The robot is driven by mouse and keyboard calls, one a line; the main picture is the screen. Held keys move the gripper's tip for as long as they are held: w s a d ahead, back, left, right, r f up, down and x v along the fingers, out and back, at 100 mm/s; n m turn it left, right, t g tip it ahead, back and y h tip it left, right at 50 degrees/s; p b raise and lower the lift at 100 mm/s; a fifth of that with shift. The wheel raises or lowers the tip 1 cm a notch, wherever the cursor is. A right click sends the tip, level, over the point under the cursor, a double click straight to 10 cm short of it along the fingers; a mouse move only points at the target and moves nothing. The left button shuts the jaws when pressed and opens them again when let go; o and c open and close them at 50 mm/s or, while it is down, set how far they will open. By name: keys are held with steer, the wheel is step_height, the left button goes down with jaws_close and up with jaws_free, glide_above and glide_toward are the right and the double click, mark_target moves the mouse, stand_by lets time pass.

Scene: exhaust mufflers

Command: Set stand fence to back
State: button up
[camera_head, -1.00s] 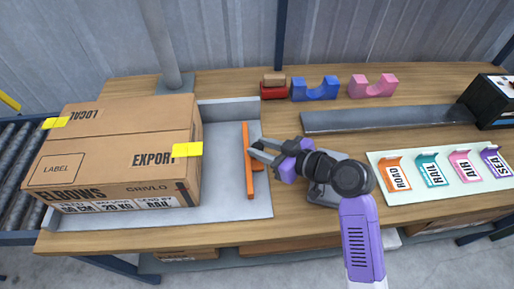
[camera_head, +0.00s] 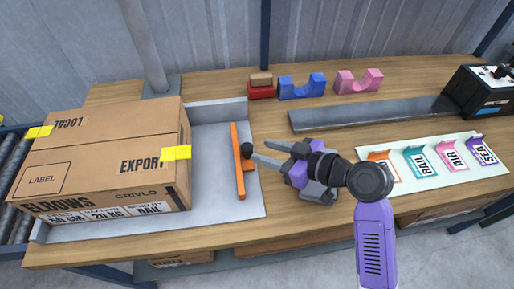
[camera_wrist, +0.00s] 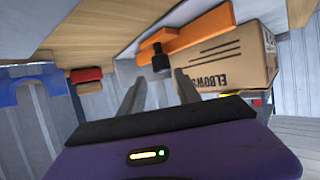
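The orange fence (camera_head: 238,160) stands on the grey metal tray (camera_head: 216,206), right of the cardboard box, with a gap between it and the box. A black knob (camera_head: 246,150) sticks out on the fence's right side. My gripper (camera_head: 260,153) is open and empty, its two fingers pointing left just right of the knob. In the wrist view the orange fence (camera_wrist: 196,32) and black knob (camera_wrist: 161,59) lie beyond the spread fingers (camera_wrist: 160,92), not between them. The cardboard box (camera_head: 95,160) sits on the tray's left part and also shows in the wrist view (camera_wrist: 235,65).
Behind are a red block (camera_head: 260,91), a blue cradle (camera_head: 302,88) and a pink cradle (camera_head: 359,81). A dark flat bar (camera_head: 370,113) lies in front of them. Label cards (camera_head: 450,155) stand at right beside a black device (camera_head: 482,92). A post (camera_head: 145,45) rises behind the box.

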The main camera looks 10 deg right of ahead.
steer(key=shift+v, duration=1.5)
steer(key=shift+f, duration=0.1)
steer(key=w+d+r+m+t+h, duration=0.3)
steer(key=d+m+t, duration=0.1)
steer(key=d, duration=0.1)
steer(key=s+d+m+t+h, duration=0.1)
steer(key=s, duration=0.1)
steer(key=s+d+m+h, duration=0.2)
steer(key=s+d+f+m+t+h, duration=0.1)
steer(key=s+d+m, duration=0.1)
steer(key=shift+f+t+h, duration=0.15)
steer(key=shift+t+h, duration=0.15)
steer(key=shift+h, duration=0.1)
steer(key=s+a+f+g+h, duration=0.1)
steer(key=s+a, duration=0.1)
steer(key=s, duration=2.8)
steer(key=shift+s+f+g, duration=0.2)
steer(key=shift+s+g, duration=0.1)
steer(key=shift+s, duration=0.05)
